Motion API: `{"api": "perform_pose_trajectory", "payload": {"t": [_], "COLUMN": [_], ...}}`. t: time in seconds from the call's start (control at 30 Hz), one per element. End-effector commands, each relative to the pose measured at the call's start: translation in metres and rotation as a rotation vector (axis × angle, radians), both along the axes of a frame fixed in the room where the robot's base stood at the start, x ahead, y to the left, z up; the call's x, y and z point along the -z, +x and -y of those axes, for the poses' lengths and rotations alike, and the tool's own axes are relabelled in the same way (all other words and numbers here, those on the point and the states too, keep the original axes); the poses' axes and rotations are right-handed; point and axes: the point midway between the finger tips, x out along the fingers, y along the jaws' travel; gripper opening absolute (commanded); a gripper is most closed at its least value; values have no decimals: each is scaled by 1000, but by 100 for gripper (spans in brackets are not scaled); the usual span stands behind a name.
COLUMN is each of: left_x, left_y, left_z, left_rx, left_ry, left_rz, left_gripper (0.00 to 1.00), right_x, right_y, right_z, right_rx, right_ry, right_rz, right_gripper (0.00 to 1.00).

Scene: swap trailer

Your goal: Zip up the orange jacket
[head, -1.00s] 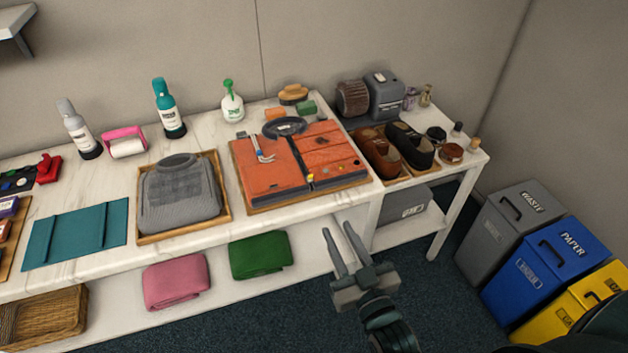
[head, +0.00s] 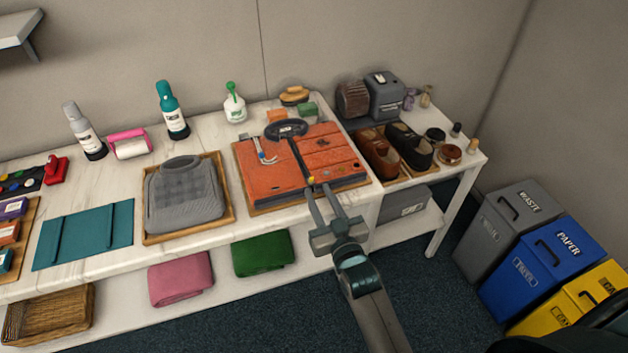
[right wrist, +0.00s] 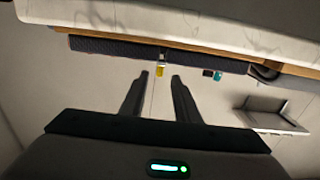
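The orange jacket (head: 270,163) lies flat on a wooden tray (head: 240,190) on the white table, with a dark seam running down its middle. A small yellow zipper pull (head: 311,180) is at the near end of that seam. It also shows in the right wrist view (right wrist: 160,70), just beyond and roughly between the fingertips. My right gripper (head: 319,190) is open and empty at the tray's near edge, close to the pull; I see no contact. The right wrist view shows its two fingers apart (right wrist: 160,76). My left gripper is out of view.
A grey folded sweater (head: 183,193) on a tray lies left of the jacket. Brown and black shoes (head: 395,150) stand to its right. A spray bottle (head: 235,105) and small items stand behind. Folded cloths (head: 263,254) lie on the lower shelf; bins (head: 545,255) stand at right.

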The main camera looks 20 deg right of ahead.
Motion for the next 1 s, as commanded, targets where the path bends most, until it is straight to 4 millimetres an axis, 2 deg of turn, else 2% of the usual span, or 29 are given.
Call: {"api": "perform_pose_trajectory", "payload": {"t": [0.1, 0.3, 0.73, 0.8, 0.87, 1.0], "left_x": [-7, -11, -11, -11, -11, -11], "left_y": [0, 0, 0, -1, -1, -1], "left_z": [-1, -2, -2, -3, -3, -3], "left_rx": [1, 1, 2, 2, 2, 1], "left_ry": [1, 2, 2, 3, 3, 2], "left_rz": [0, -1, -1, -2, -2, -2], "left_gripper": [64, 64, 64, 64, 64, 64], "right_x": [-3, -1, 0, 0, 0, 0], "right_y": [20, 40, 45, 45, 45, 45], "right_z": [-1, -1, -1, -1, -1, -1], "right_rx": [0, 0, 0, 0, 0, 0], "right_ry": [0, 0, 0, 0, 0, 0], "right_rz": [1, 0, 0, 0, 0, 0], "right_gripper": [29, 29, 29, 12, 0, 0]}}
